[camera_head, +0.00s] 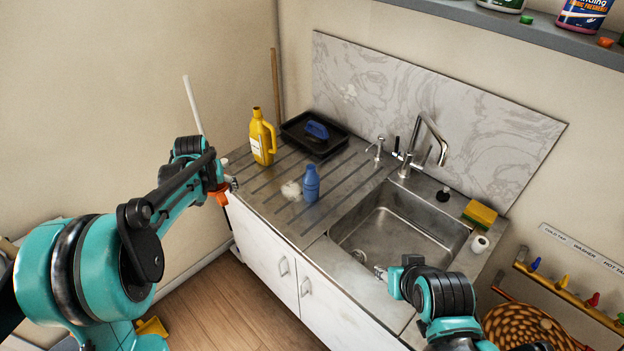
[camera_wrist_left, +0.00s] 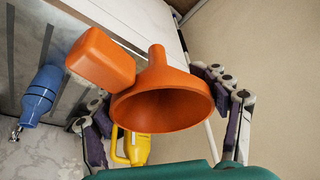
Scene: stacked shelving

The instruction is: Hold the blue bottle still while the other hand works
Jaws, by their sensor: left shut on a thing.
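The blue bottle (camera_head: 311,184) stands upright on the drainboard, left of the sink, in the head view. It also shows at the left of the left wrist view (camera_wrist_left: 42,92). My left gripper (camera_head: 229,185) is at the counter's left edge, apart from the bottle. It is shut on an orange funnel (camera_wrist_left: 165,95), which has a blocky orange part at its side; only a little of the funnel shows in the head view (camera_head: 219,195). My right gripper (camera_head: 381,273) is over the counter's front edge by the sink, apart from the bottle; its fingers are too small to read.
A yellow jug (camera_head: 261,143) and a black tray (camera_head: 328,150) with a blue brush (camera_head: 317,130) stand behind the bottle. A white clump (camera_head: 291,190) lies beside the bottle. The sink (camera_head: 400,235), tap (camera_head: 430,140) and sponge (camera_head: 480,215) are to the right.

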